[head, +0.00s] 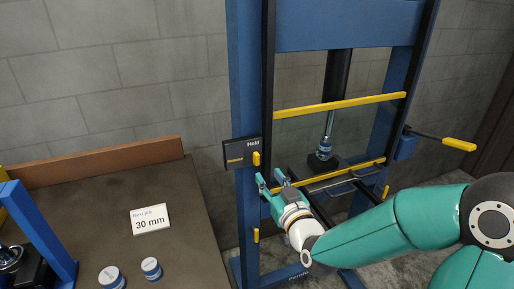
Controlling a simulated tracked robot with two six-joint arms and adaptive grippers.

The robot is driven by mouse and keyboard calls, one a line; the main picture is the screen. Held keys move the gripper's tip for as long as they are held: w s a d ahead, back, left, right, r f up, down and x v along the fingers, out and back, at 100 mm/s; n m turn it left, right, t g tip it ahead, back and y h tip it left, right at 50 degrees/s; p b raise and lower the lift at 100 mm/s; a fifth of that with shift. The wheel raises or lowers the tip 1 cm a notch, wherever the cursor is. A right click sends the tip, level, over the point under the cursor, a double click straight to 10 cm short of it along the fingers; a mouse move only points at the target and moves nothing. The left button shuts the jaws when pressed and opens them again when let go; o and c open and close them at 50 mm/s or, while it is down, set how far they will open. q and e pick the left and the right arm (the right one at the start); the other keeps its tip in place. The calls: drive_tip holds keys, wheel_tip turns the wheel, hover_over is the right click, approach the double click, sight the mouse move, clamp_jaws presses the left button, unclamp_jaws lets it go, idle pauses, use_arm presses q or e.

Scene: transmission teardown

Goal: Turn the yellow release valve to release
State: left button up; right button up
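A blue press frame (246,90) stands in the head view. On its left post is a dark box (238,153) marked "Hold", with a small upright yellow knob (256,159) at its right side, which looks like the release valve. My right gripper (271,181) has its two teal fingers spread, with nothing seen between them. It is just below and to the right of the knob, in front of the post; I cannot tell the exact gap in depth. My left gripper is not in view.
Yellow bars (340,106) cross the press, and a lever with a yellow handle (459,144) sticks out right. A smaller yellow piece (255,235) is lower on the left post. The bench (185,225) at left holds a "30 mm" card (150,219) and small round parts (151,268).

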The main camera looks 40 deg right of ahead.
sight(258, 160)
use_arm(q)
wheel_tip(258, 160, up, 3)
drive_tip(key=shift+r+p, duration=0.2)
drive_tip(key=shift+p, duration=0.9)
use_arm(e)
drive_tip(key=x, duration=0.8)
drive_tip(key=shift+w, duration=0.3)
drive_tip(key=shift+c, duration=0.3)
